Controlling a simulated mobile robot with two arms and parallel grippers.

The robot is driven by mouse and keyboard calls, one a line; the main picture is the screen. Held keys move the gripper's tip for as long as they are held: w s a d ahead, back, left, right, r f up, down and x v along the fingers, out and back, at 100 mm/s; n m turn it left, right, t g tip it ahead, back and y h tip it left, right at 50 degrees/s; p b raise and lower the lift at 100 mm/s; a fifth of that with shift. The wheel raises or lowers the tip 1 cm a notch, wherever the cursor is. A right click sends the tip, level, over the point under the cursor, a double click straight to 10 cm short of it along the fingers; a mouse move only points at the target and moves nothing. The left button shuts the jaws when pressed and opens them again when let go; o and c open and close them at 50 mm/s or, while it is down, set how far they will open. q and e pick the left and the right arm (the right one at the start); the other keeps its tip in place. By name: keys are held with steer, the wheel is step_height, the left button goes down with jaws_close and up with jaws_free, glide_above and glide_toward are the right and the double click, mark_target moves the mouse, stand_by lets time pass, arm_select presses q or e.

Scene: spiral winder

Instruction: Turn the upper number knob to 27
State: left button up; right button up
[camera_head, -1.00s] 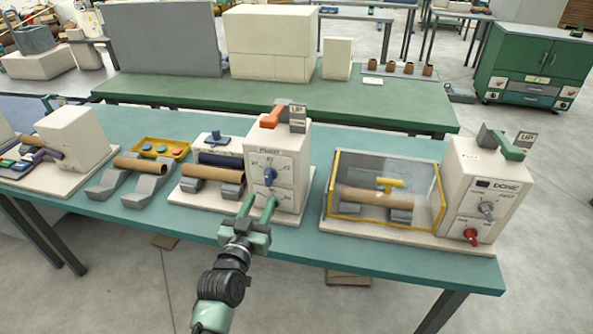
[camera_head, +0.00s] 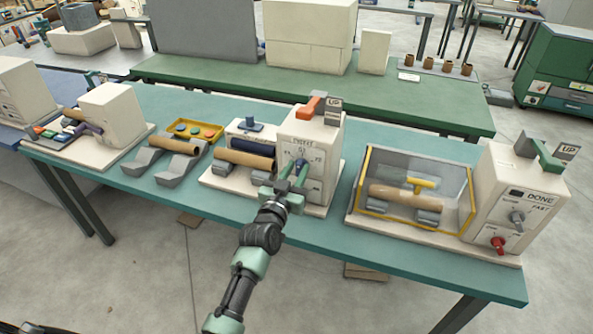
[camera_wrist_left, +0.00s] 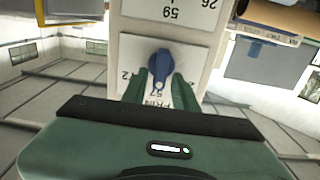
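The blue number knob (camera_head: 301,163) is on the front of the white middle machine (camera_head: 309,128), under the printed word at its top. In the left wrist view the knob (camera_wrist_left: 160,65) sits between my left gripper's two green fingertips (camera_wrist_left: 159,84), with a narrow gap on each side. Printed numbers surround it there; the fingers and palm partly cover them, and I cannot tell which number it points to. In the head view my left gripper (camera_head: 291,181) is in front of that panel and covers its lower part. My right gripper is not in view.
An orange lever (camera_head: 310,107) tops the middle machine. Left of it a brown tube (camera_head: 246,160) rests on grey supports. A yellow-framed clear cover (camera_head: 416,185) and a second control box (camera_head: 517,195) stand right. The teal table's front edge (camera_head: 440,257) is clear.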

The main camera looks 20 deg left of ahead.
arm_select(q)
jaws_close()
steer(key=shift+n, duration=0.3)
steer(key=n, duration=0.7)
steer(key=a+n, duration=0.1)
steer(key=n, duration=0.3)
steer(key=shift+f, duration=0.35)
steer(key=shift+n, duration=0.3)
steer(key=shift+o, duration=1.8)
jaws_free()
